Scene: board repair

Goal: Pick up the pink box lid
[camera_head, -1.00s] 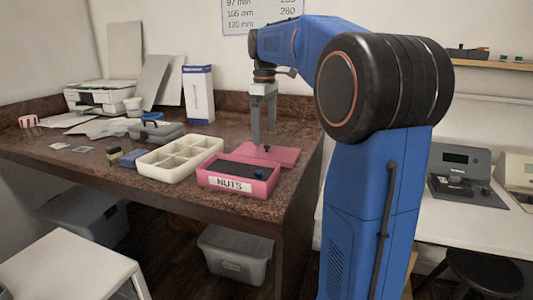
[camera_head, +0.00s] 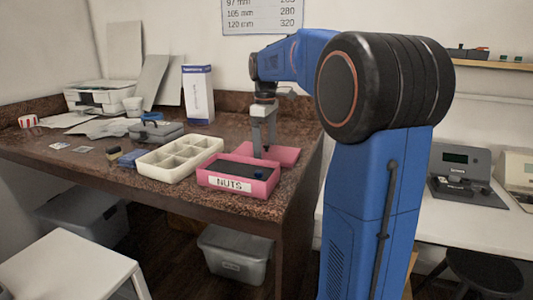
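The pink box lid (camera_head: 287,156) lies flat on the brown worktop, just behind the pink box (camera_head: 262,190) labelled NUTS. The box is open at the top, with a dark inside and a small blue thing in it. My gripper (camera_head: 264,152) points straight down over the left part of the lid. Its two grey fingers are apart, with their tips at or just above the lid. The lid's small dark knob is now hidden or too small to tell between the fingers.
A cream compartment tray (camera_head: 150,169) stands left of the pink box. A grey toolbox (camera_head: 157,132) and a white-and-blue carton (camera_head: 198,95) stand farther back. The worktop's right edge runs close to the lid.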

